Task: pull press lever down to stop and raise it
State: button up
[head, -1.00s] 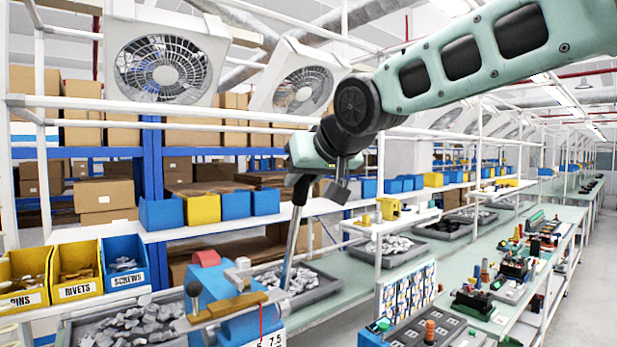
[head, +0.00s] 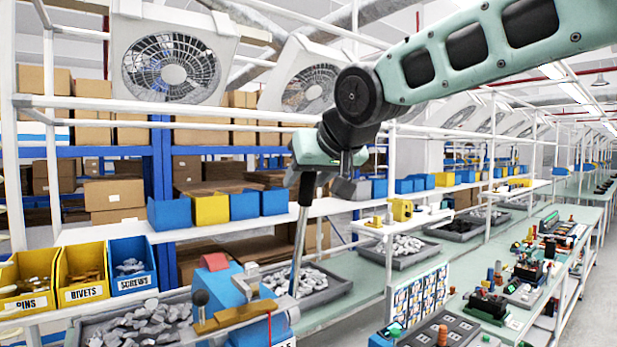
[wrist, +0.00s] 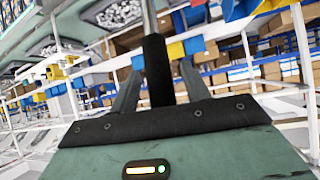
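The blue press (head: 236,290) with a red part on top stands at the lower middle of the head view. Its lever (head: 300,235), a metal rod with a black grip, stands almost upright behind it. My gripper (head: 306,185) is at the top of the lever, pointing down. In the wrist view the black grip (wrist: 158,72) stands between the two fingers of my gripper (wrist: 160,72), close to the palm. Narrow gaps seem to show on both sides of the grip, so the fingers look open around it. Firm contact cannot be made out.
Yellow bins (head: 84,275) and a blue bin (head: 131,266) stand at the left. Grey trays of metal parts lie in front of them and behind the lever (head: 310,284). A white post (head: 388,210) rises right of my gripper. A bench with devices (head: 525,270) runs along the right.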

jog(key=b+v, duration=0.6)
jog(key=v, duration=1.1)
jog(key=shift+s+b, duration=0.2)
jog(key=shift+b, duration=0.2)
jog(key=shift+r, duration=0.15)
